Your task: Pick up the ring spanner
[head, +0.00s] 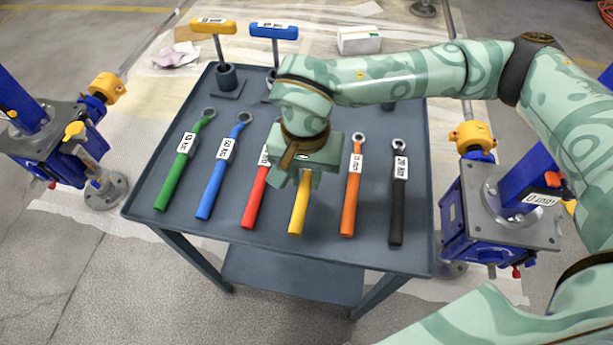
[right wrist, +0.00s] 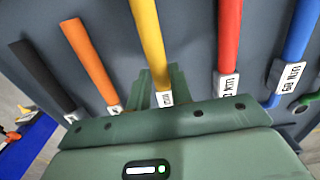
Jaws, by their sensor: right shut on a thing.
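Several ring spanners with coloured handles and white labels lie in a row on the grey table (head: 300,252). The yellow spanner (head: 298,217) is under my right gripper (head: 303,180), which hides its ring end in the head view. In the right wrist view the yellow handle (right wrist: 149,35) runs between the fingers (right wrist: 160,88), and the gripper is shut on it. It appears to lie at table level. The red spanner (head: 254,205) is to its left and the orange one (head: 350,205) to its right. My left gripper is out of view.
Green (head: 174,182), blue (head: 212,190) and black (head: 397,215) spanners lie farther out. Yellow (head: 213,26) and blue (head: 274,31) T-handled tools stand at the back. Blue screw jacks (head: 62,150) (head: 478,215) flank the table.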

